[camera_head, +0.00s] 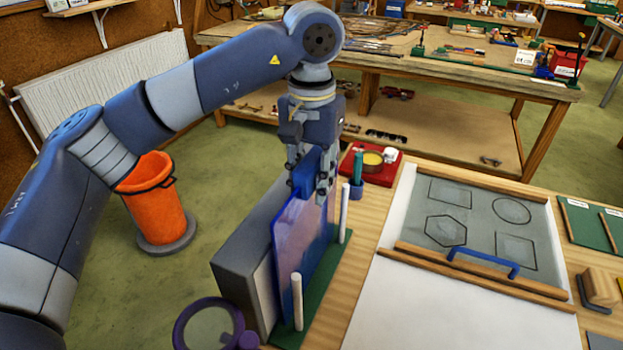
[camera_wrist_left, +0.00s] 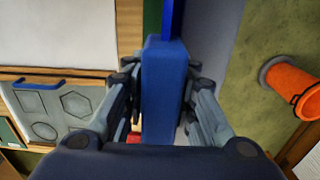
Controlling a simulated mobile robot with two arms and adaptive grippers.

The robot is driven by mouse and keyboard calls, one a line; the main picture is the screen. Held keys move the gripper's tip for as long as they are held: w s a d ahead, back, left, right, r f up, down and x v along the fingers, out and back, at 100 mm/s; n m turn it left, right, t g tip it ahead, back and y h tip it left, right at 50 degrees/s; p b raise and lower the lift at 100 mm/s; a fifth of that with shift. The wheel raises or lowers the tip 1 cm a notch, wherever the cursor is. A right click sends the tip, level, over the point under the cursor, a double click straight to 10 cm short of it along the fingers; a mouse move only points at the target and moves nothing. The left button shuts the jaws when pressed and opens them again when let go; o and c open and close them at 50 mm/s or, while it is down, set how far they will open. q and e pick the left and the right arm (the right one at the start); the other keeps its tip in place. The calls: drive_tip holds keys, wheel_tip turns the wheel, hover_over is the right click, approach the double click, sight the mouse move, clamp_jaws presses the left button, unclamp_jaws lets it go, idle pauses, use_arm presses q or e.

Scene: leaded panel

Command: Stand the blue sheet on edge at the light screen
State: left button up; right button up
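The blue sheet (camera_head: 298,235) is a translucent blue-violet pane. It stands near upright on edge between the light screen, a grey box with a pale face (camera_head: 240,268), and two white posts (camera_head: 297,300) on a green base (camera_head: 325,275). A solid blue grip block is at its top edge. My left gripper (camera_head: 312,183) comes down from above with its fingers on both sides of this block. In the left wrist view the fingers close against the block (camera_wrist_left: 164,95), and the sheet's thin edge (camera_wrist_left: 172,18) shows beyond. Whether the bottom edge touches the base is hard to tell. My right gripper is out of view.
A purple-rimmed magnifier (camera_head: 208,327) lies before the screen. Behind it are a pen cup (camera_head: 356,188) and a red tray (camera_head: 372,172). A pattern board with a blue handle (camera_head: 483,262) lies right of it. An orange bucket (camera_head: 158,205) stands on the floor.

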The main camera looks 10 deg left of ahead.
use_arm(q)
drive_tip(key=shift+o, duration=1.2)
drive_tip(key=shift+s, duration=0.1)
drive_tip(key=shift+f, duration=0.1)
wheel_tip(320, 180, up, 12)
drive_tip(key=shift+r, duration=0.15)
